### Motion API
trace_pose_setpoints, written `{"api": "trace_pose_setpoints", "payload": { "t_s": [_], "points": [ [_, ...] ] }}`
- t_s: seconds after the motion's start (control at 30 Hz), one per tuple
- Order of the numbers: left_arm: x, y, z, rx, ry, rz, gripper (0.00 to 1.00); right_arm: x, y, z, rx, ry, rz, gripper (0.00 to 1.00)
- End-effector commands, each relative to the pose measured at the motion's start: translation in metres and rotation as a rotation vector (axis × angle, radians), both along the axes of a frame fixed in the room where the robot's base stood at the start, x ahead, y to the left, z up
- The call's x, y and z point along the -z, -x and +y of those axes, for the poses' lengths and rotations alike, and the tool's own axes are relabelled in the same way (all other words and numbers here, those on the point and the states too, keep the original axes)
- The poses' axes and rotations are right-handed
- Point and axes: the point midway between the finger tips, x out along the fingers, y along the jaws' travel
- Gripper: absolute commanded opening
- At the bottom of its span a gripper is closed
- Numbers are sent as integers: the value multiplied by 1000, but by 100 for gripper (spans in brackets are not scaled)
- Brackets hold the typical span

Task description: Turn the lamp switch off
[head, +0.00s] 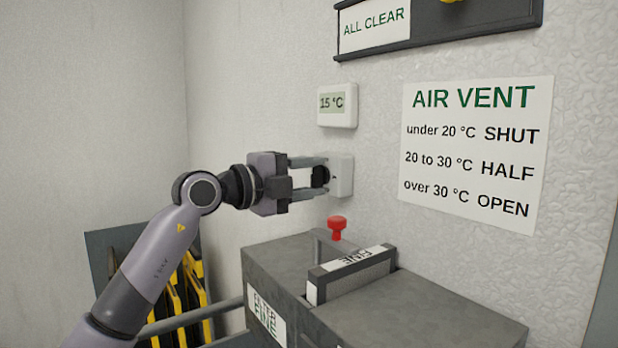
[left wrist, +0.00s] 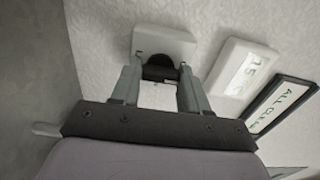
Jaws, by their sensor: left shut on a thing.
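The lamp switch is a white wall box (head: 344,176) with a dark knob (head: 320,177), below the thermometer on the wall. My left gripper (head: 318,177) reaches it from the left, and its two fingers are shut on the dark knob, one above and one below it in the head view. In the left wrist view the white box (left wrist: 165,42) is ahead of the fingers, and the dark knob (left wrist: 160,73) sits between the fingertips. The knob's turned position is hard to tell because the fingers partly hide it. My right gripper is not in view.
A thermometer reading 15 °C (head: 337,105) hangs just above the switch. Below stands a grey housing (head: 440,305) with a filter (head: 350,272) in its slot and a red knob (head: 337,226) behind. An AIR VENT sign (head: 475,150) and an ALL CLEAR board (head: 430,42) are to the right.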

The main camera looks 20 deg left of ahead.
Motion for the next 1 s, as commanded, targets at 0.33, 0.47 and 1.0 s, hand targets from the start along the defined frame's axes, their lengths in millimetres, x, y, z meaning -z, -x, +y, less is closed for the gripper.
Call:
{"api": "trace_pose_setpoints", "payload": {
  "t_s": [0.33,0.47,1.0],
  "points": [
    [0,0,0,1,2,1,70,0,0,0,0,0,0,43],
    [1,3,3,0,1,1,70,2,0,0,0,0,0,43],
    [1,55,43,1,2,2,70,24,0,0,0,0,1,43]
  ]
}}
